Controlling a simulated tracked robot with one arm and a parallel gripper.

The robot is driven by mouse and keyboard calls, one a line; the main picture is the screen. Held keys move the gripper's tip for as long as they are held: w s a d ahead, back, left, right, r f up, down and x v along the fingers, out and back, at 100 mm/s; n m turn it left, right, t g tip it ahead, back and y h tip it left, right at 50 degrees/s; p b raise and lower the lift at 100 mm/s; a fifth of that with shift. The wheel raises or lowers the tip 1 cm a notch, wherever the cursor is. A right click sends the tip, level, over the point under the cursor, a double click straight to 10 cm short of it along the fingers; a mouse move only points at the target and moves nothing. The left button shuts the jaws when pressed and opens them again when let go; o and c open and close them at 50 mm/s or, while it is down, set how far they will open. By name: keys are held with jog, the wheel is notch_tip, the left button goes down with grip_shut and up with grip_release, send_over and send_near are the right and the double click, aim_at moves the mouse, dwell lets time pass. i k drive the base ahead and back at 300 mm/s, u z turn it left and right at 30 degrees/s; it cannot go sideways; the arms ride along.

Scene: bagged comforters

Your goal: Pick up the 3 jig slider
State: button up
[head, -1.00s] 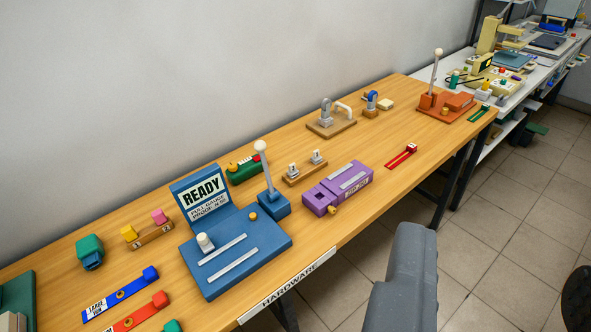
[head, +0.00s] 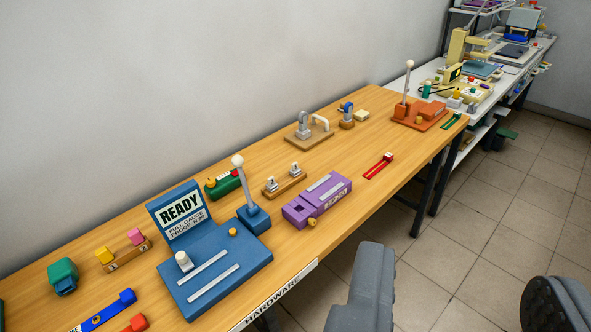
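I cannot tell for sure which piece is the 3 jig slider. Another wooden stand (head: 284,182) carries two small grey-white pieces. A purple fixture (head: 318,201) and a red slider strip (head: 378,167) lie to the right. My gripper (head: 458,290) shows at the lower right as two grey fingers set wide apart, with only floor between them. It is empty and clear of the table.
A blue "READY" fixture (head: 205,272) with a white-knobbed lever stands at the table's near middle. An orange lever fixture (head: 420,115) is at the far end. A white bench (head: 480,100) lies beyond. The tiled floor (head: 480,200) right of the table is clear.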

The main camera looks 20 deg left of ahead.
aim_at(271, 186)
jog(key=z, duration=1.65)
jog(key=i, duration=1.6)
jog(key=u, duration=3.05)
